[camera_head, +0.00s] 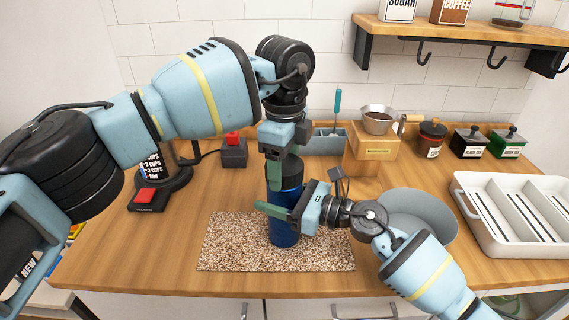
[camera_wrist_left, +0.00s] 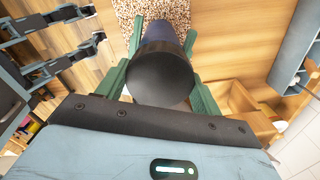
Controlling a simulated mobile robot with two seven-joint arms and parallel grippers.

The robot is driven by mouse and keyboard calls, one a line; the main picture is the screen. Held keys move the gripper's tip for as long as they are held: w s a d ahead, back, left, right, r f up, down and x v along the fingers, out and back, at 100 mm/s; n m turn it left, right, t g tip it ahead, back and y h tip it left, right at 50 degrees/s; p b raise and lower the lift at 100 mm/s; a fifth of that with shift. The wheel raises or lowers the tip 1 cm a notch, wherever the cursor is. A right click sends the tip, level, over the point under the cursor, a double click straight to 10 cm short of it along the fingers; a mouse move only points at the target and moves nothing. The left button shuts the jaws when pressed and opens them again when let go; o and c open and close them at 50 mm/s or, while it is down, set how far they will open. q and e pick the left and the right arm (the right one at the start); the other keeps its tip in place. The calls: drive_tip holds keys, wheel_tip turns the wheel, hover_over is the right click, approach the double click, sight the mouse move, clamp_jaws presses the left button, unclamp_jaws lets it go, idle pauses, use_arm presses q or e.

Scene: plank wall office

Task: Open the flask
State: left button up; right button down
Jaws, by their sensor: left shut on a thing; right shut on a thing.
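The blue flask (camera_head: 284,232) stands upright on a speckled mat (camera_head: 227,243) on the wooden counter. My left gripper (camera_head: 284,172) points down from above, shut on the flask's dark lid, which fills the middle of the left wrist view (camera_wrist_left: 160,76). Both green fingers lie against the lid's sides there. My right gripper (camera_head: 282,210) comes in from the right and is shut on the flask's body, one finger across its front. The flask's top is mostly hidden in the head view by my left gripper. Whether the lid is seated or loose cannot be told.
A grey bowl (camera_head: 420,206) stands close behind my right arm. A wooden box with a metal dripper (camera_head: 378,120), canisters (camera_head: 470,141) and a white tray (camera_head: 480,215) stand to the right. A black device with a red button (camera_head: 147,198) stands at left. A shelf (camera_head: 470,32) hangs above right.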

sight(284, 164)
use_arm(q)
drive_tip(key=shift+r, duration=0.25)
drive_tip(key=shift+r, duration=0.75)
drive_tip(key=shift+r, duration=0.15)
drive_tip(key=shift+r, duration=1.9)
use_arm(e)
drive_tip(key=shift+c, duration=1.3)
unclamp_jaws()
use_arm(q)
drive_tip(key=shift+g, duration=0.3)
drive_tip(key=f, duration=0.1)
drive_tip(key=f+b, duration=0.1)
drive_tip(key=f, duration=0.2)
drive_tip(key=shift+w+f+b, duration=0.25)
drive_tip(key=shift+f+b, duration=0.15)
drive_tip(key=shift+f, duration=0.1)
use_arm(e)
drive_tip(key=v, duration=1.2)
